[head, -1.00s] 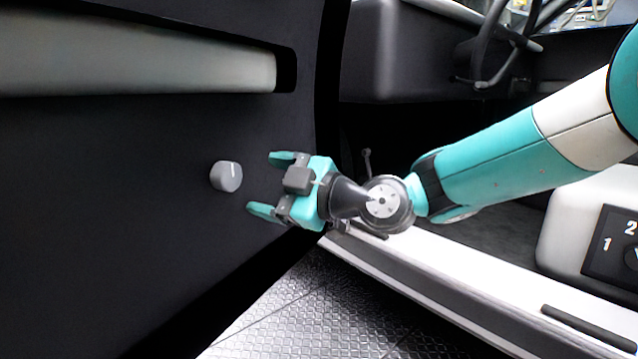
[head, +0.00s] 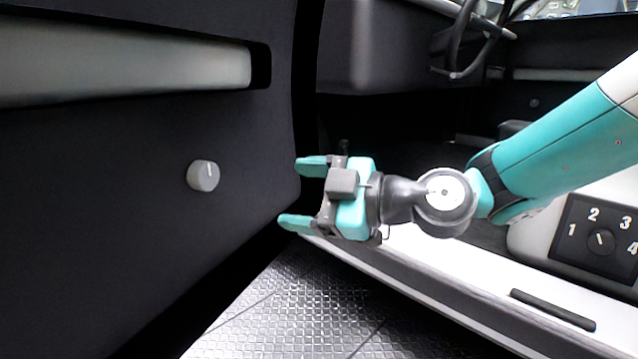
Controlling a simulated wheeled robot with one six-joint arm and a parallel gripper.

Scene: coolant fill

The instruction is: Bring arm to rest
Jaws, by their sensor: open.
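My gripper (head: 303,195) is open and empty in the head view, its two teal fingers pointing left. It is apart from the grey knob (head: 203,176) on the dark door panel (head: 120,240), with a clear gap between fingertips and knob. My arm reaches in from the right edge, in front of the white door sill. Nothing is between the fingers.
A light armrest (head: 120,65) is recessed in the door panel. A numbered dial plate (head: 598,240) is on the white housing at right. A steering wheel (head: 470,40) is behind at the top. Textured metal floor (head: 280,310) lies below.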

